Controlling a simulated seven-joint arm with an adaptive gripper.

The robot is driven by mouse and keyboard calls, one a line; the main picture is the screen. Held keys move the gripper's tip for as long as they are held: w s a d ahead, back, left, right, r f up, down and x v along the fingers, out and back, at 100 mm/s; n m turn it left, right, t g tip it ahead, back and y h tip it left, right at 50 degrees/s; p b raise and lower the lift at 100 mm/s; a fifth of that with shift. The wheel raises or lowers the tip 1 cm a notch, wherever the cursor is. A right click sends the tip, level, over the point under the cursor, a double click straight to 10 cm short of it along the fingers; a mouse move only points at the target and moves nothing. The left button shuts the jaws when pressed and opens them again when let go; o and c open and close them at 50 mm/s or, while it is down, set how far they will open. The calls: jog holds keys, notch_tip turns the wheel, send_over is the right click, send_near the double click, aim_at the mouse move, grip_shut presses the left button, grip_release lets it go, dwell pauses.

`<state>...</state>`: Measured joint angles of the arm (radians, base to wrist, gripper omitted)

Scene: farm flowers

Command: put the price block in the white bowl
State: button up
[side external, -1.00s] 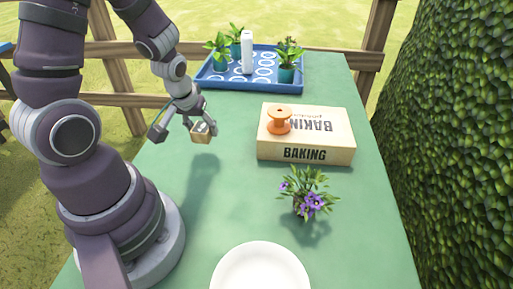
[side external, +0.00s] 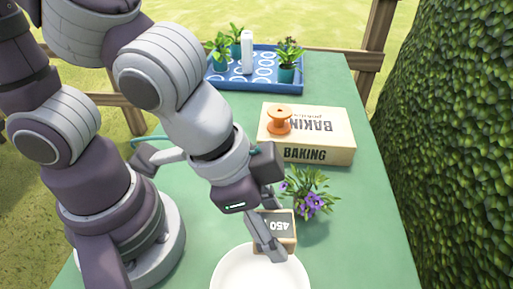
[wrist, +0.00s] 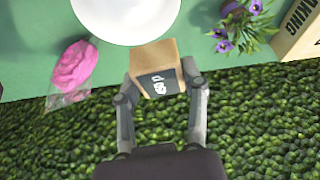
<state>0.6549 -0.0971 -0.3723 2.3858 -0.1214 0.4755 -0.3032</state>
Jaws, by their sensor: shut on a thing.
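The price block (side external: 275,226) is a small wooden block with a dark face marked 450. My gripper (side external: 270,240) is shut on it, and the block also shows between the fingers in the wrist view (wrist: 155,66). The white bowl (side external: 246,280) is at the bottom of the side view, partly cut off. The block is held above the bowl's far edge in the side view. In the wrist view the bowl (wrist: 125,18) lies just beyond the block, at the top. I cannot tell the exact height of the block over it.
A purple flower plant (side external: 308,190) stands close beside my gripper. A blue tray (side external: 222,82) holds potted plants and a white object. A pink item (wrist: 73,66) lies near the hedge (wrist: 250,125).

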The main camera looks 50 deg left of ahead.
aim_at(260, 252)
jog(key=s, duration=0.1)
jog(key=s+d+m, duration=0.1)
jog(key=shift+s+d+m, duration=0.25)
jog(key=shift+s+m, duration=0.05)
jog(key=shift+s, duration=0.1)
notch_tip(260, 252, down, 10)
jog(key=shift+f, duration=0.15)
jog(key=o, duration=1)
